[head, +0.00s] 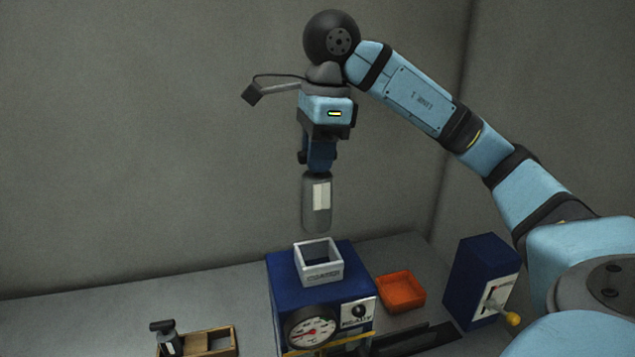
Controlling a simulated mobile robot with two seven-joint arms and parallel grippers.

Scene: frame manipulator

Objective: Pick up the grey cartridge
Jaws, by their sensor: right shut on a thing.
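The grey cartridge (308,205) is a grey cylinder with a white label. It hangs upright in the air. My right gripper (318,168) is above it, pointing down, and is shut on its top end. The cartridge is above the white square socket (318,273) on top of the blue machine, with a gap between them. My left gripper is not in view.
The blue machine (282,290) has a round gauge (311,328) on its front. An orange tray (401,291) and a blue lever box (478,277) stand to its right. A wooden rack (222,332) at lower left holds a dark-handled cylinder (168,341).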

